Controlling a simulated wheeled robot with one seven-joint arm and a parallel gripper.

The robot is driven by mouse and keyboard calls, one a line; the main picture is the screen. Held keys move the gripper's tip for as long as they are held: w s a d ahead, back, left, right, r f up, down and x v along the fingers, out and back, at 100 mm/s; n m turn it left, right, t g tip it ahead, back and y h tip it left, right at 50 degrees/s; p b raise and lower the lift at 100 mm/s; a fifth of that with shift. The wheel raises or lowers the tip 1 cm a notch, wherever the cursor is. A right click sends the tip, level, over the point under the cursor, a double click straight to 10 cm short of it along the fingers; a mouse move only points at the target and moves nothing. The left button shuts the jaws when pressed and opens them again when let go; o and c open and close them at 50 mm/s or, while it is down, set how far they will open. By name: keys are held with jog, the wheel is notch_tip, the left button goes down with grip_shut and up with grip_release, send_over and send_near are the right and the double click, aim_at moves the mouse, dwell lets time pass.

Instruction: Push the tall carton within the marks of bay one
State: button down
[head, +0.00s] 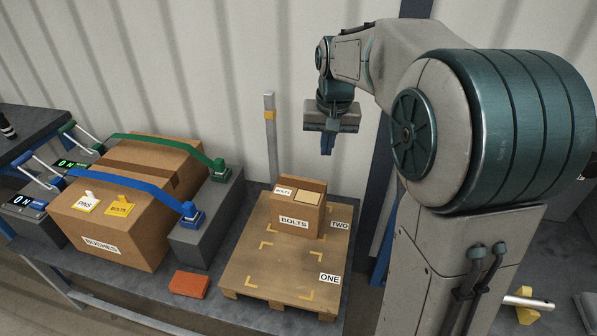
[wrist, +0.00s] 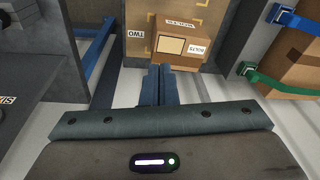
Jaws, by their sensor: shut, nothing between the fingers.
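The tall carton (head: 308,222) is brown, with BOLTS labels and a pale patch on top. It stands upright at the back of the wooden pallet (head: 240,262), beside the TWO label (head: 339,225) and behind bay one's yellow corner marks (head: 254,283). The ONE label (head: 329,279) lies at the pallet's front right. My gripper (head: 327,150) is shut and empty, pointing down, above and behind the carton to the right. In the wrist view, the shut fingers (wrist: 159,72) show just before the carton (wrist: 182,62), overlapping its edge; the exact gap is unclear.
Left of the pallet, a large BUSHES box (head: 120,225) is held by green and blue straps between grey blocks. An orange brick (head: 189,284) lies by the pallet. A grey post (head: 270,135) stands behind it, near the corrugated wall. The pallet's front is clear.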

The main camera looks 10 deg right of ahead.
jog(key=w+f, duration=0.3)
jog(key=w, duration=0.7)
jog(key=m+g+b, duration=0.1)
jog(key=m+b, duration=0.1)
send_over(303, 183)
jog(key=w+d, duration=0.3)
jog(key=w, duration=0.2)
notch_tip(303, 183, down, 12)
jog(key=r, duration=0.1)
jog(key=shift+g, duration=0.4)
jog(key=shift+s+a+f+b, duration=0.1)
jog(key=shift+a+f, duration=0.25)
jog(key=shift+f, duration=2.6)
jog(key=shift+s+a+f+b, duration=0.15)
jog(key=shift+a+f, duration=0.15)
jog(key=shift+f, duration=2.7)
jog(key=shift+s+a+f+b, duration=0.1)
jog(key=shift+a+f, duration=0.25)
jog(key=shift+f, duration=2.6)
